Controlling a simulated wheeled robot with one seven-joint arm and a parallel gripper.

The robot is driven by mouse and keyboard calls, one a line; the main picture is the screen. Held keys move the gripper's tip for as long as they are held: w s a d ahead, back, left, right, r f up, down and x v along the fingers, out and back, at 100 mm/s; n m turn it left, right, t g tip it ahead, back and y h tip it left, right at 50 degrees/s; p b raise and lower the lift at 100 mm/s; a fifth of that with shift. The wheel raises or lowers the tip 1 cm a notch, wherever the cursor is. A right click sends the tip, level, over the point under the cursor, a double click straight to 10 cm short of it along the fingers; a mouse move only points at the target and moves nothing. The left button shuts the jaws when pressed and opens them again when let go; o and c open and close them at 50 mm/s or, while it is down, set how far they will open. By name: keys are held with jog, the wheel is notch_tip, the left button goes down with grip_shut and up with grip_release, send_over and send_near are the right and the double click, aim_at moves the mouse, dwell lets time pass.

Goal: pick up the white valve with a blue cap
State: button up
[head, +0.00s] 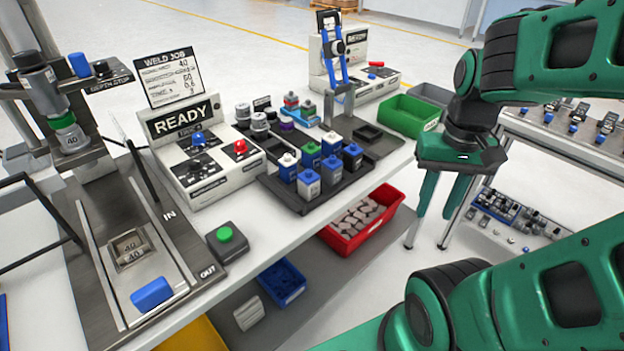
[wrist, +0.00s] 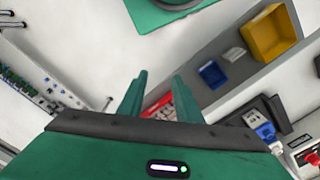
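Several small blocky valves stand upright in a black tray (head: 345,183) on the bench in the head view. My gripper (head: 442,197) hangs right of the tray, beyond the bench edge and clear of the valves. It points down, open and empty, and its two fingers also show apart in the wrist view (wrist: 158,100). Part of the tray shows at the wrist view's lower right.
A red bin (head: 377,232) of pale parts and a blue bin (head: 283,283) sit on the lower shelf. A green bin (head: 405,114) and a blue-handled press (head: 338,75) stand behind the tray. The READY box (head: 195,150) is left.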

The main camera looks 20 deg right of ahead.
jog(key=shift+o, duration=0.4)
jog(key=shift+a, duration=0.2)
jog(key=o, duration=0.5)
jog(key=shift+s+r, duration=0.2)
jog(key=shift+s, duration=0.05)
jog(key=n+g+y, duration=0.1)
jog(key=n+y, duration=0.3)
jog(key=n, duration=2.4)
send_near(309, 175)
jog(key=w+f, duration=0.1)
jog(key=shift+d+x, duration=0.2)
jog(key=shift+x, duration=5)
